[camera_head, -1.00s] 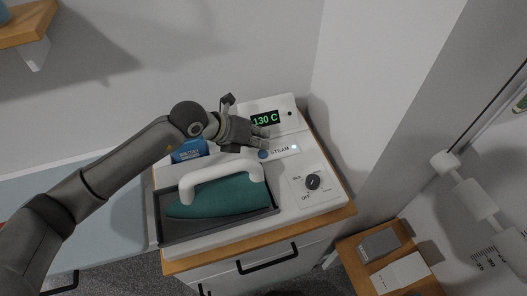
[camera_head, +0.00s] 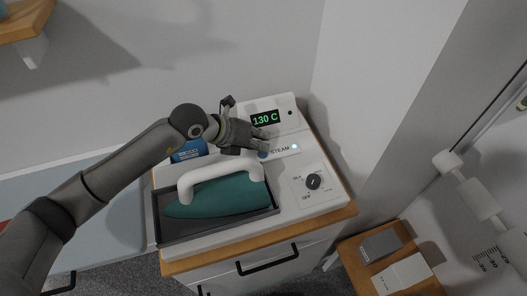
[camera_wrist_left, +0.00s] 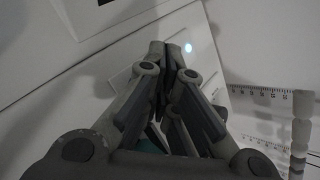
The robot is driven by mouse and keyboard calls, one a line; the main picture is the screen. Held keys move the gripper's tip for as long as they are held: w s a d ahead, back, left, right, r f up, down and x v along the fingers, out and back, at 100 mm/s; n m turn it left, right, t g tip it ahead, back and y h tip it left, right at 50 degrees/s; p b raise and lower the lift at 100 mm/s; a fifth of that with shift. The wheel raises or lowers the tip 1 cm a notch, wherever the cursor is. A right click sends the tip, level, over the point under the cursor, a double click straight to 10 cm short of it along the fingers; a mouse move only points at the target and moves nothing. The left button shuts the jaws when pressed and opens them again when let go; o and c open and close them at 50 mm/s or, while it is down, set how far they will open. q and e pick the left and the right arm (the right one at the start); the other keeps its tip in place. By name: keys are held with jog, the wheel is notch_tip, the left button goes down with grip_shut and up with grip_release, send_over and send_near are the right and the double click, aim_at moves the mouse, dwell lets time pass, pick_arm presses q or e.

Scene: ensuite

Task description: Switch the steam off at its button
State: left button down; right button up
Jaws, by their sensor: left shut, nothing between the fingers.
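The steam station (camera_head: 285,172) stands on a cabinet with a wooden top. Its blue steam button (camera_head: 263,154) is left of the word STEAM and mostly hidden by my left gripper. A small lamp (camera_head: 295,147) right of the word is lit bluish-white; it also shows in the left wrist view (camera_wrist_left: 188,47). My left gripper (camera_head: 263,146) is shut and empty, its fingertips right at the button. I cannot tell whether they touch it. In the left wrist view the closed fingertips (camera_wrist_left: 166,52) hide the button. My right gripper is not in view.
A teal iron (camera_head: 222,195) with a white handle rests in a dark tray (camera_head: 262,213) just below the gripper. A green display (camera_head: 265,118) reads 130 C. A black dial (camera_head: 313,182) is to the right. A blue packet (camera_head: 188,151) stands behind the iron.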

pick_arm(q)
jog(key=shift+f+b, duration=0.35)
jog(key=shift+f, duration=0.1)
jog(key=shift+r, duration=0.1)
jog(key=shift+r+p, duration=0.65)
jog(key=shift+r, duration=0.25)
jog(key=shift+r+p, duration=0.85)
jog(key=shift+r, duration=0.45)
jog(key=shift+r+p, duration=1)
jog(key=shift+r, duration=0.7)
